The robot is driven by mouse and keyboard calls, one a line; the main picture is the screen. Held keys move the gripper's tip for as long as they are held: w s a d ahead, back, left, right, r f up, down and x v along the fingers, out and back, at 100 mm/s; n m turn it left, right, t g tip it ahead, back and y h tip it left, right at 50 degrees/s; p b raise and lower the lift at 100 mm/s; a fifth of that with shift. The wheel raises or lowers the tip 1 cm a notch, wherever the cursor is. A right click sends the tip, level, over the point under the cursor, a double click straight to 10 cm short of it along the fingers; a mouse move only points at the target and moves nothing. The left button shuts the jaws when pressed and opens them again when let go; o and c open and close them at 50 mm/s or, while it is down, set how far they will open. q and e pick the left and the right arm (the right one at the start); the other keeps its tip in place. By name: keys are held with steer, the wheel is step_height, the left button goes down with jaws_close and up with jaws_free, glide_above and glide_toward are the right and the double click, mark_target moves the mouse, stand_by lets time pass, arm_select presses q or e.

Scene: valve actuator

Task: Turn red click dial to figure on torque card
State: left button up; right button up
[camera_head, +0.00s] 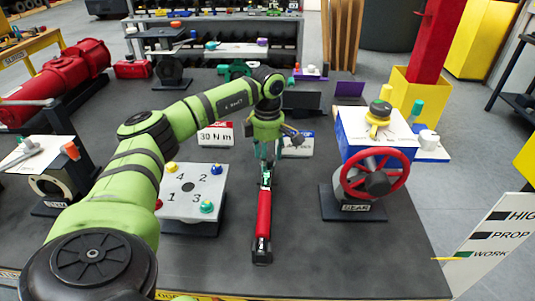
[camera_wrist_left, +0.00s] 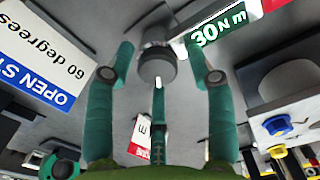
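A red torque tool (camera_head: 263,212) lies lengthwise on the dark table, its far end under my left gripper (camera_head: 268,155). I cannot tell whether this knob is the click dial. The torque card (camera_head: 216,136), white with red and marked 30 N m, stands left of the gripper. A green 30 N m label (camera_wrist_left: 218,28) shows in the left wrist view. My right gripper is not in view.
A white plate with numbered coloured knobs (camera_head: 188,187) is left of the tool. A red handwheel (camera_head: 372,174) stands right. A white and blue card (camera_head: 297,145) is behind the gripper; it reads 60 degrees in the wrist view (camera_wrist_left: 50,62). The table front right is clear.

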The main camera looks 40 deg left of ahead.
arm_select(q)
steer(key=shift+r, duration=0.1)
steer(key=shift+w+r, duration=0.15)
steer(key=shift+r, duration=0.35)
step_height(320, 180, up, 11)
stand_by(0.7)
